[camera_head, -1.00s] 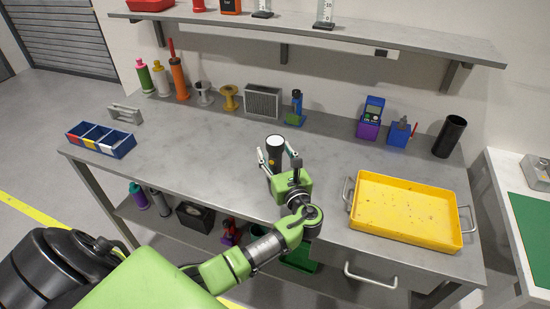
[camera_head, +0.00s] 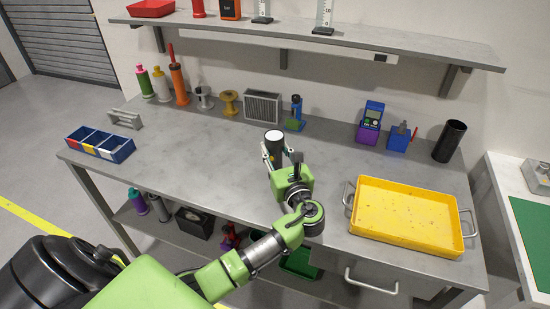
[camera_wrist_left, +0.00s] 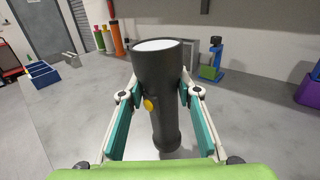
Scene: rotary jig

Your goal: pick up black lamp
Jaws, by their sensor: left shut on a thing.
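The black lamp (camera_head: 275,146) is a torch-like cylinder with a wide head and a pale round top face, held upright over the middle of the grey workbench. In the left wrist view the lamp (camera_wrist_left: 156,90) shows a yellow button on its body. My left gripper (camera_head: 275,158) is shut on the lamp, with its teal finger pads (camera_wrist_left: 158,100) on both sides just below the head. Whether the lamp's base touches the bench I cannot tell. My right gripper is out of view.
A yellow tray (camera_head: 405,182) stands on the workbench (camera_head: 190,150) to the right. A blue divided bin (camera_head: 122,155) is at the left. Bottles, spools, a grey finned box (camera_head: 263,106) and a black cup (camera_head: 449,141) line the back. A shelf (camera_head: 400,46) hangs above.

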